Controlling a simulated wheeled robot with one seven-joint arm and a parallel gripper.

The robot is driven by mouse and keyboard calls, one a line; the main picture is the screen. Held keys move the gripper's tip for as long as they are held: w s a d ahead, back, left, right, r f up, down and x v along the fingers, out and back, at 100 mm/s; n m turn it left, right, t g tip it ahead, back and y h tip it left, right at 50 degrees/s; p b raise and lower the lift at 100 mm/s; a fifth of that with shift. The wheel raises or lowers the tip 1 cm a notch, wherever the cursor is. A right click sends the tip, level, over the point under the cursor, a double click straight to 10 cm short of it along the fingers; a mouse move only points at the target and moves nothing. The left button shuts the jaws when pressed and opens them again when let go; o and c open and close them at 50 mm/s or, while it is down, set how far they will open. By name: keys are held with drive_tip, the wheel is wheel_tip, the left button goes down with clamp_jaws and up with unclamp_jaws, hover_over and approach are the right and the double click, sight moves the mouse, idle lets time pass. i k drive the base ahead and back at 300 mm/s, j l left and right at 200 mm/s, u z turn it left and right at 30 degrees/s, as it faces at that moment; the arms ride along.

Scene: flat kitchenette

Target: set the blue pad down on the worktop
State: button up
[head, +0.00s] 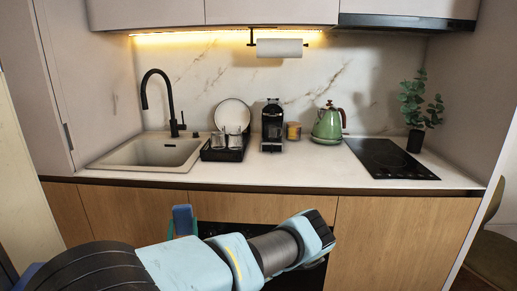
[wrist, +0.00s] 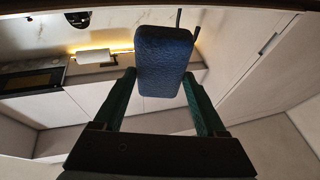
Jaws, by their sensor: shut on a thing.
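The blue pad (wrist: 165,50) is a dark blue, textured block with rounded corners. My gripper (wrist: 161,82) is shut on it, with a green finger on each side in the wrist view. In the head view the pad (head: 183,218) shows small and upright, in front of the cabinet fronts and just below the worktop's front edge in the picture. My arm hides part of the gripper there. The worktop (head: 290,178) is pale, with a dark front edge, and runs from the sink to the hob. The pad appears apart from it.
A sink (head: 150,152) with a black tap is at left. A dish rack (head: 224,148), coffee machine (head: 272,126), amber jar (head: 293,131) and green kettle (head: 328,124) stand along the back. A black hob (head: 390,158) and plant (head: 415,110) are at right. The worktop's front middle is clear.

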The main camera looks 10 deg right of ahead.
sight(316, 169)
drive_tip(key=l+u, duration=0.3)
drive_tip(key=k+l+u, duration=0.2)
drive_tip(key=l+u, duration=0.15)
drive_tip(key=k+l+u, duration=0.1)
drive_tip(key=l+u, duration=0.2)
drive_tip(key=k+l, duration=0.25)
drive_tip(key=l, duration=0.15)
drive_tip(key=k+l, duration=0.2)
drive_tip(key=l, duration=0.2)
